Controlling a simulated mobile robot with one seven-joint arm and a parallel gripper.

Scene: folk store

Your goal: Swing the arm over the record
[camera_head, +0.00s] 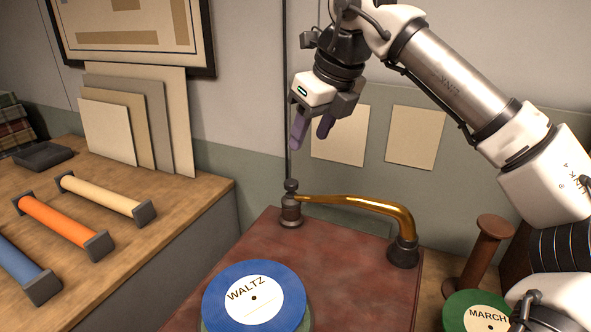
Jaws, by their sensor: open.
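A blue record (217,299) with a white label reading WALTZ lies at the front of a reddish-brown box (350,285). The record's lower edge is cut off by the frame. A curved brass arm (355,201) runs across the back of the box, from a dark post (291,205) at the left to a dark round piece (402,250) at the right. It is behind the record, not over it. My gripper (311,134) is open and empty, above and behind the brass arm, with its purple fingers pointing down.
A green record (459,313) labelled MARCH lies at the lower right, beside a brown spool (483,253). The wooden counter (170,240) at the left holds blue, orange and cream cylinders (105,199) with dark ends. Leaning boards (140,120) and a dark tray (42,156) stand behind them.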

